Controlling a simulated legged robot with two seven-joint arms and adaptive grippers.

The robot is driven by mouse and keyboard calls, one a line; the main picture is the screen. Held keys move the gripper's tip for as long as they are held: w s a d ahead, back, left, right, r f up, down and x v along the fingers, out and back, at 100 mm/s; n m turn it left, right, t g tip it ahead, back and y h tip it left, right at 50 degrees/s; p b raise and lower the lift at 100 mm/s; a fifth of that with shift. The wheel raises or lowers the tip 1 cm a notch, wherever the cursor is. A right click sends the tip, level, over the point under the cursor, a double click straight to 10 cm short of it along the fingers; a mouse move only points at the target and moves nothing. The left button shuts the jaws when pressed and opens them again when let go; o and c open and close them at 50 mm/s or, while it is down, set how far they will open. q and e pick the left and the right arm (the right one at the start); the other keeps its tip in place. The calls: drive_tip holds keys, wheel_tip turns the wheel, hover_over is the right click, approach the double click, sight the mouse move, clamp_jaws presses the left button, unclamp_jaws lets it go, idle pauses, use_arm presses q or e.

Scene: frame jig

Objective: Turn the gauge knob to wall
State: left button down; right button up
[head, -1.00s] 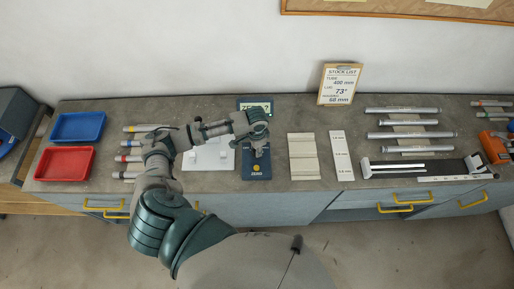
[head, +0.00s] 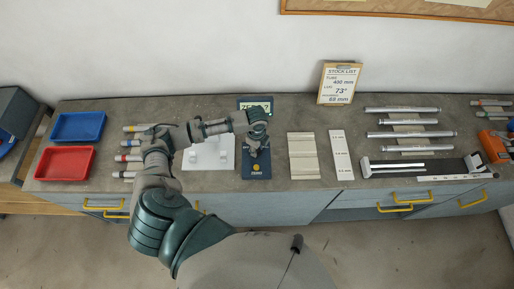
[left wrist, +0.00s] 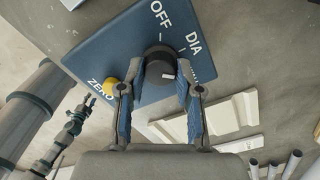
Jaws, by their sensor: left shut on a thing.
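The blue gauge (head: 257,171) lies on the bench near the middle, and its face (left wrist: 118,42) fills much of the left wrist view. Its black round knob (left wrist: 158,60) stands beside the labels OFF (left wrist: 160,14) and DIA (left wrist: 194,43). A third label is largely hidden behind a finger. A yellow ZERO button (left wrist: 109,87) sits on the face. My left gripper (head: 256,143) is over the gauge, its blue-padded fingers (left wrist: 157,74) shut on the knob from both sides. A small pale mark shows on the knob. My right gripper is not in view.
A white stand (head: 209,157) is left of the gauge, and a beige stepped block (head: 303,156) is right of it. A small display (head: 254,103) stands behind. Red (head: 64,163) and blue (head: 78,126) trays are far left, and metal tubes (head: 403,110) lie right.

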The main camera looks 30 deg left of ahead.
use_arm(q)
drive_tip(key=shift+w+a+r+m, duration=0.1)
drive_tip(key=shift+a+m, duration=0.05)
drive_tip(key=shift+m, duration=1.85)
drive_tip(key=c, duration=0.9)
unclamp_jaws()
drive_tip(key=shift+o, duration=0.6)
drive_tip(key=shift+a, duration=0.1)
wheel_tip(320, 180, up, 12)
drive_tip(key=shift+f, duration=0.25)
